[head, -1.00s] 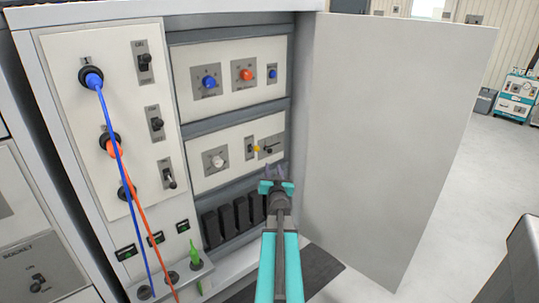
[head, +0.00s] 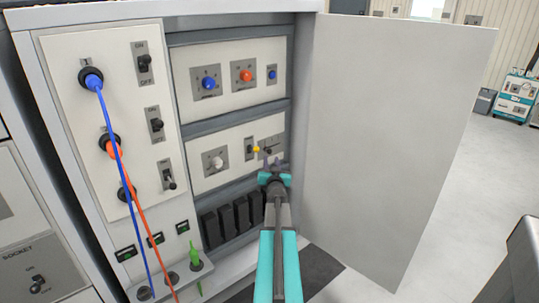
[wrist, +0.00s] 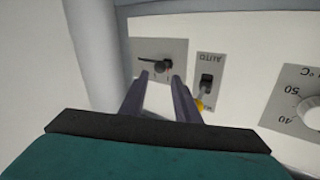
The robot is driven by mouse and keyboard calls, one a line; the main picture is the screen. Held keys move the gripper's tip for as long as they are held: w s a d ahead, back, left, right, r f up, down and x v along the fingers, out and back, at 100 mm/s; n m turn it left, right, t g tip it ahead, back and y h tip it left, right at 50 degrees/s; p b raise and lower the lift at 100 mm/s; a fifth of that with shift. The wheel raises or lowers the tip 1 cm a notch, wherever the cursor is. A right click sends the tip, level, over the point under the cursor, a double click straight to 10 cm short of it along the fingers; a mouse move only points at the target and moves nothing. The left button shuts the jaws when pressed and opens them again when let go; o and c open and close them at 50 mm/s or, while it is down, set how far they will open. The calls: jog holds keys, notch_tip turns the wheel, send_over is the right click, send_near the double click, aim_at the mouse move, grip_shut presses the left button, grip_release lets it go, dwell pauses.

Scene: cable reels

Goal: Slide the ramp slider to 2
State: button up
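The ramp slider is a small black knob (wrist: 160,67) on a dark slot, set in a grey plate (wrist: 172,48) in the wrist view. Its scale marks are too small to read. In the head view the plate (head: 277,139) is at the right end of the lower white panel, partly hidden by my gripper. My gripper (wrist: 160,76) is open, its two dark fingers apart and pointing at the plate. The knob appears between the fingertips in the wrist view; I cannot tell whether they touch it. The gripper (head: 274,165) also shows in the head view, close to the panel.
A switch with a yellow tip (wrist: 200,104) is close beside the right finger in the wrist view. A white dial (head: 215,161) is on the same panel. The open cabinet door (head: 395,140) stands right of my arm. Blue (head: 121,170) and orange (head: 139,208) cables hang left.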

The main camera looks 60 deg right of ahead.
aim_at(270, 153)
jog(key=shift+x, duration=3.65)
grip_shut()
